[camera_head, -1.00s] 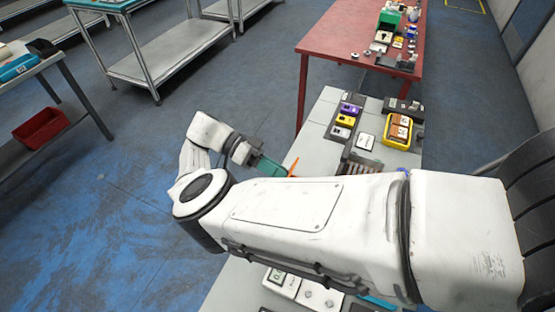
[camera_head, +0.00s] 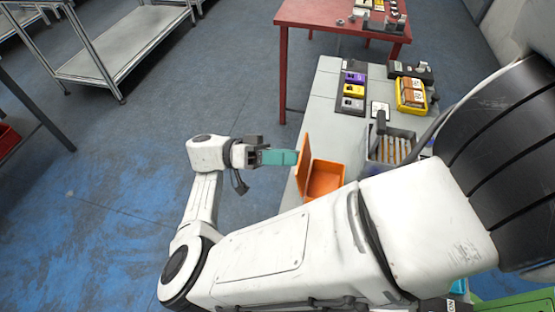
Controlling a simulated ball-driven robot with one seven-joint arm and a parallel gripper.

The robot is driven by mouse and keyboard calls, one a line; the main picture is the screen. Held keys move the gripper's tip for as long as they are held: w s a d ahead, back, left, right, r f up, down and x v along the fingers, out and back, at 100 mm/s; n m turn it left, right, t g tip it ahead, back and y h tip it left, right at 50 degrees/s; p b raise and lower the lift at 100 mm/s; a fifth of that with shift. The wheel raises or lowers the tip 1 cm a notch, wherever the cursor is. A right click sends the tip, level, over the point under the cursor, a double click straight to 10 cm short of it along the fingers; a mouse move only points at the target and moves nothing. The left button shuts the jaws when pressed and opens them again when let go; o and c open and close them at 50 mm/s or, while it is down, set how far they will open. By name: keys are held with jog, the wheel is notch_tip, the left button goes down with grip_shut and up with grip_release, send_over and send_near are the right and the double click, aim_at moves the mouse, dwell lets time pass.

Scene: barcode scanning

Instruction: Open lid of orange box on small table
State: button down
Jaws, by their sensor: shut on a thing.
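The orange box (camera_head: 326,180) stands on the small light-grey table (camera_head: 327,100), and its inside shows; no contents are visible. Its orange lid (camera_head: 304,162) stands up steeply at the box's left side. My gripper (camera_head: 296,157), with teal fingers, reaches in from the left and is shut on the lid near its upper part. The exact grip at the fingertips is small in view. My white arm hides the near part of the box and much of the table.
A grey bin with dividers (camera_head: 421,140) stands right of the box. Behind it are a yellow tray (camera_head: 403,101) and a dark rack of small boxes (camera_head: 345,103). A red table (camera_head: 300,14) stands beyond.

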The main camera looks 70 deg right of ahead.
jog(key=shift+w+f+g+b, duration=0.15)
jog(key=shift+g+b, duration=0.15)
jog(key=shift+b, duration=0.2)
jog(key=c, duration=0.8)
grip_release()
jog(key=b+v, duration=0.7)
jog(key=b, duration=0.2)
jog(key=shift+w+a+f, duration=0.1)
jog(key=shift+w+a, duration=0.05)
jog(key=shift+w, duration=0.1)
